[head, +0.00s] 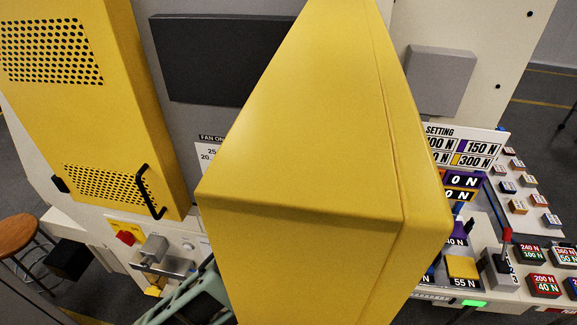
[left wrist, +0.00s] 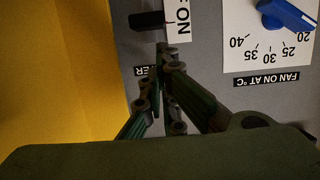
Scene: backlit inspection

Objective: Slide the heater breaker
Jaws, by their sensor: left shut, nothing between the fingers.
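My left gripper (left wrist: 168,54) is shut and empty in the left wrist view. Its fingertips are close to a grey panel (left wrist: 215,75) and partly cover a black label ending in "ER" (left wrist: 143,71). A small dark block (left wrist: 147,20), which may be the heater breaker's slider, sits just beyond the fingertips, beside a white "ON" label (left wrist: 179,18). I cannot tell whether the fingers touch it. In the head view a large yellow box-shaped part (head: 310,150) hides the gripper and breaker; only a greenish part of my left arm shows. My right gripper is not in view.
A fan dial with a blue knob (left wrist: 287,14) is right of the fingers; a yellow surface (left wrist: 50,80) is on the left. In the head view a yellow perforated door with a black handle (head: 150,190) is at left, and a button desk (head: 545,265) at right.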

